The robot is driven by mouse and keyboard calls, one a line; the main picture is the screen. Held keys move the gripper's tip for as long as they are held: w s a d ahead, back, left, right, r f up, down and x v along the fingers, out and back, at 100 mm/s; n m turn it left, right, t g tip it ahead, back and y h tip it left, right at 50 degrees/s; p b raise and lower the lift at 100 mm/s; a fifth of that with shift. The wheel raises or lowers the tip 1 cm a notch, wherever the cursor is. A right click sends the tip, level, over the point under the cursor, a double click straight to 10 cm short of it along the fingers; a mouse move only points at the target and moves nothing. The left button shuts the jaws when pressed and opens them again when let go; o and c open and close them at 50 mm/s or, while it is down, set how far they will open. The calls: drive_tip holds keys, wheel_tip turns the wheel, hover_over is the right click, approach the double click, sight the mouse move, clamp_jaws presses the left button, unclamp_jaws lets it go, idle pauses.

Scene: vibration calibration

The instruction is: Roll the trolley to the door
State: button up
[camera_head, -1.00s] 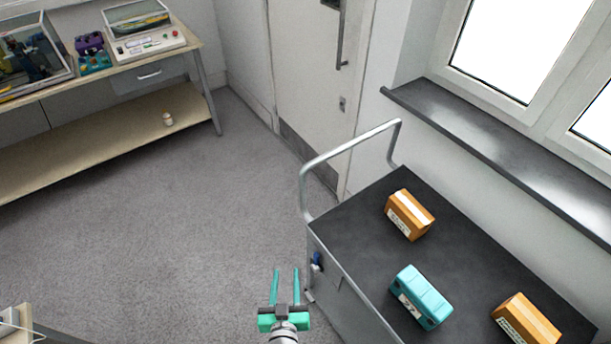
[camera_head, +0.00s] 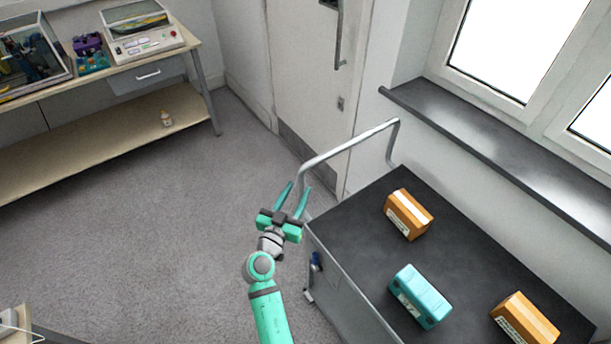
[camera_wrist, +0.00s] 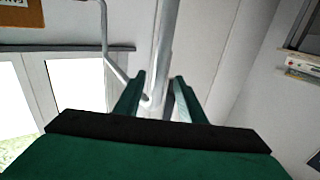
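The trolley (camera_head: 352,222) has a dark top and stands under the window at right. Its silver tube handle (camera_head: 345,149) rises at the end nearer the door. The white door (camera_head: 305,75) is shut in the back wall, with a long pull bar. My green gripper (camera_head: 298,187) is at the left upright of the handle. In the wrist view the handle tube (camera_wrist: 166,45) runs between the two fingers of my gripper (camera_wrist: 159,82). The fingers look apart, with a gap beside the tube; whether either touches it is unclear.
Two orange boxes (camera_head: 409,215) (camera_head: 525,319) and a teal case (camera_head: 420,296) lie on the trolley. A workbench (camera_head: 100,140) with equipment stands at left. The window sill (camera_head: 490,145) juts out beside the trolley. Grey floor (camera_head: 170,230) is clear between bench and trolley.

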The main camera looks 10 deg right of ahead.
drive_tip(key=x, duration=0.7)
drive_tip(key=shift+w+d, duration=0.2)
drive_tip(key=shift+w, duration=0.05)
clamp_jaws()
